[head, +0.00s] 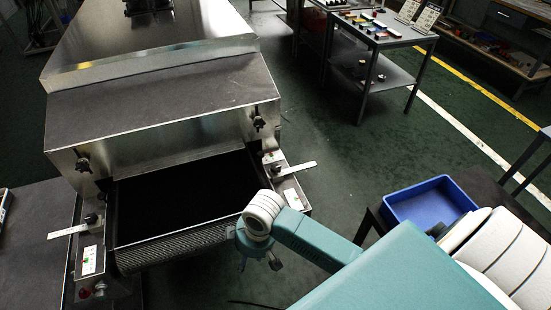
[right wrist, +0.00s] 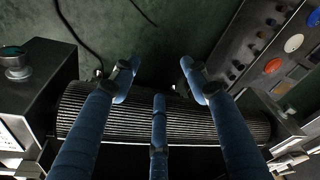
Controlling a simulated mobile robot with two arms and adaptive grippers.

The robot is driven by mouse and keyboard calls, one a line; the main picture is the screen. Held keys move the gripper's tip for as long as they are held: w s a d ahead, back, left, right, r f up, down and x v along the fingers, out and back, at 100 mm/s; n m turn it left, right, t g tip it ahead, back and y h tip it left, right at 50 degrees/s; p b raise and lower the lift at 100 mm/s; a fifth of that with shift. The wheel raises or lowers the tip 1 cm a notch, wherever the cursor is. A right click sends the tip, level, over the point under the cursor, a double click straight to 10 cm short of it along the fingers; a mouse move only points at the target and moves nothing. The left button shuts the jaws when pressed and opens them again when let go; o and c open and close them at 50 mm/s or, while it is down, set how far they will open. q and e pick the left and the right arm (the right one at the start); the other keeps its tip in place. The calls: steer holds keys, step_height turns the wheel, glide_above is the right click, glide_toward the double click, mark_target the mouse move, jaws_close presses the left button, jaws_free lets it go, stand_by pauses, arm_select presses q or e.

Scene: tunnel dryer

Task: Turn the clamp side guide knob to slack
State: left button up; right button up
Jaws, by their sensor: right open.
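The tunnel dryer has a dark belt (head: 180,198) at its mouth. A small dark knob (head: 91,218) sits by a pale strip (head: 67,232) on the left side block. On the right side block, a similar pale strip (head: 298,170) sticks out beside a dark fitting (head: 271,170). I cannot tell which is the clamp side guide knob. My right gripper (head: 258,262) hangs in front of the belt's right end, apart from both strips. In the right wrist view its fingers (right wrist: 158,78) are spread and empty above the ribbed belt end (right wrist: 190,125). My left gripper is not in view.
Two black star knobs (head: 83,164) (head: 259,123) are on the hood front. A blue bin (head: 430,203) stands on a dark table at right. A panel with coloured buttons (right wrist: 293,43) shows in the right wrist view. Green floor lies in front of the belt end.

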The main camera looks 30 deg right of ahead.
steer(key=shift+n+g+h, duration=0.6)
steer(key=shift+g+h, duration=0.1)
steer(key=shift+h, duration=0.1)
steer(key=w+d+r, duration=0.2)
steer(key=w+d, duration=0.1)
steer(key=w, duration=0.1)
steer(key=w+d+r, duration=0.3)
steer(key=w+d, duration=0.1)
steer(key=w+d+r, duration=0.3)
steer(key=w, duration=0.1)
steer(key=shift+w+d, duration=0.15)
step_height(320, 180, up, 11)
steer(key=m, duration=0.2)
glide_above(276, 167)
step_height(276, 167, down, 10)
steer(key=shift+r+p, duration=0.2)
steer(key=shift+p, duration=1)
steer(key=shift+f, duration=0.5)
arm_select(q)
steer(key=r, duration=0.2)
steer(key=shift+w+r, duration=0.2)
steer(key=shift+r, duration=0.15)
arm_select(e)
steer(key=c, duration=1.2)
